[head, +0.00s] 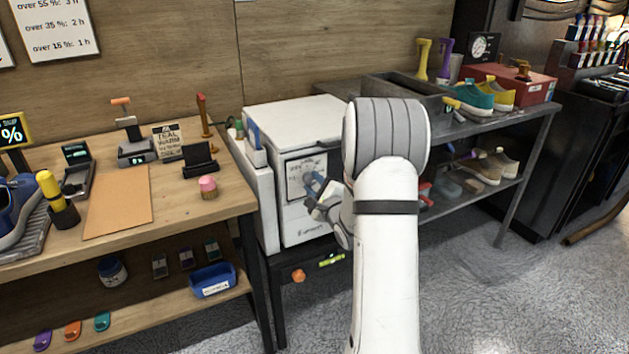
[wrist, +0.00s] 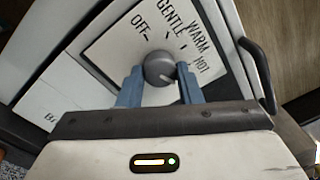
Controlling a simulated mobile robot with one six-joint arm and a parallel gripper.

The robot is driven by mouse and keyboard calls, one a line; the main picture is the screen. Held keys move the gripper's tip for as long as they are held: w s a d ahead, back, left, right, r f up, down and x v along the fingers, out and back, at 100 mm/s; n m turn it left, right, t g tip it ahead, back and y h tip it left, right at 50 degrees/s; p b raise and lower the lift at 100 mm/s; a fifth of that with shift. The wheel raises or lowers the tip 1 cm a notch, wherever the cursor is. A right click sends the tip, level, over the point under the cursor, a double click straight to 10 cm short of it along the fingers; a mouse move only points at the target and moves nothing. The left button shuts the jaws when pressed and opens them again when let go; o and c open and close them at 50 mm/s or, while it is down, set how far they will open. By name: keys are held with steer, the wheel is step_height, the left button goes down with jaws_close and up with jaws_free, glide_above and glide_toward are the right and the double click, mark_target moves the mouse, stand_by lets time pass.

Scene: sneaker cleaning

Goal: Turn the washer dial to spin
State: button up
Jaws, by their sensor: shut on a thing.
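The white washer (head: 292,116) stands beside the wooden bench, its front panel facing my arm. In the wrist view its grey round dial (wrist: 158,66) sits on a pale label plate (wrist: 112,50) reading OFF, GENTLE, WARM and HOT. I see no spin label in the visible part of the plate. My gripper (wrist: 159,75) is shut on the dial, one blue finger on each side. A light mark shows on the dial's lower right, partly near the right finger. In the head view, my gripper (head: 316,190) is at the panel and the dial is hidden.
A dark handle (wrist: 258,72) sticks out right of the plate. The wooden bench (head: 225,203) with tools and a sneaker is at left. A metal shelf (head: 530,118) with shoes and a red box (head: 537,88) is at right. Open floor (head: 470,290) lies in front.

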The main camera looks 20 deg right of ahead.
steer(key=shift+m+p, duration=0.45)
steer(key=shift+m, duration=0.75)
steer(key=o, duration=1)
steer(key=s, duration=0.7)
steer(key=shift+s, duration=0.4)
